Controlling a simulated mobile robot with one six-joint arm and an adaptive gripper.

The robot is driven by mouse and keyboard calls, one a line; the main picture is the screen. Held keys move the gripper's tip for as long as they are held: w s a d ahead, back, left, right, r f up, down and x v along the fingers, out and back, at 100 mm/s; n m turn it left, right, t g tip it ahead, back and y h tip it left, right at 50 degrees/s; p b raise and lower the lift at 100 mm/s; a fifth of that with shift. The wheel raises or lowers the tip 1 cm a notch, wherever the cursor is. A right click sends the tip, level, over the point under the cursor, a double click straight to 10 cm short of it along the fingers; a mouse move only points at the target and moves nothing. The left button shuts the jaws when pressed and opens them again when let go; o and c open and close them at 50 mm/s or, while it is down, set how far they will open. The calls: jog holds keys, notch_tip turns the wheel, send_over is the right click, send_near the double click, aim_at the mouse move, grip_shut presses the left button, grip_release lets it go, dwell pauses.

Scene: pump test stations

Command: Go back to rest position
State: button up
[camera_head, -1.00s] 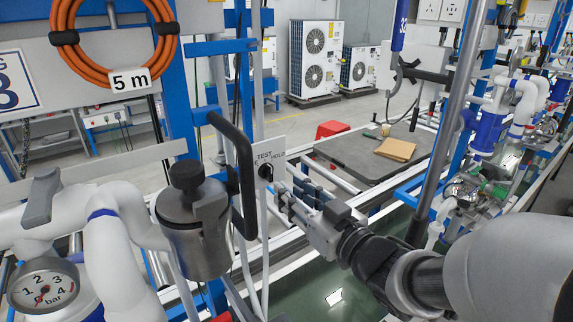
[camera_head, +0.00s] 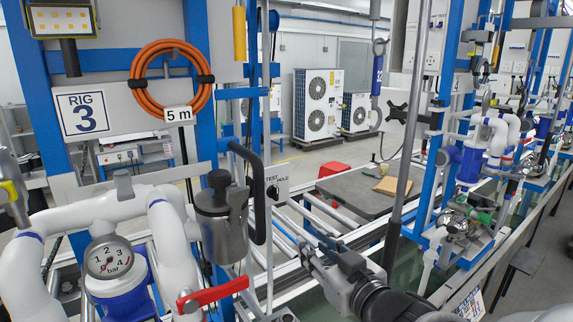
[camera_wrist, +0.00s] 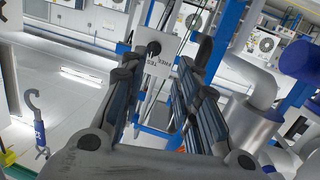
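My gripper (camera_head: 312,252) is at the lower middle of the head view, below and to the right of the TEST/HOLD switch plate (camera_head: 277,190). In the wrist view my gripper (camera_wrist: 157,72) has its two dark fingers apart, with nothing between them. The switch plate (camera_wrist: 160,52) shows beyond the fingertips there, with its black knob (camera_wrist: 154,48). The fingers appear clear of the plate. In the head view the knob (camera_head: 272,192) is small and its exact setting is hard to read.
A metal canister (camera_head: 222,235) with a black handle, white pipes, a pressure gauge (camera_head: 109,258) and a red lever (camera_head: 213,294) stand left of my arm. A grey post (camera_head: 398,170) rises to its right. A dark table (camera_head: 350,195) lies behind.

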jog(key=s+d+f+m+g+h, duration=0.4)
jog(key=s+d+h, duration=0.4)
jog(key=s+d, duration=0.2)
jog(key=s+a+f+g, duration=0.1)
jog(key=s+f+g, duration=0.1)
jog(key=s, duration=0.6)
jog(key=s+a+f+m+g+y, duration=0.1)
jog(key=s+g, duration=0.3)
jog(key=s, duration=0.4)
jog(key=shift+s+f, duration=0.4)
jog(key=shift+f, duration=0.1)
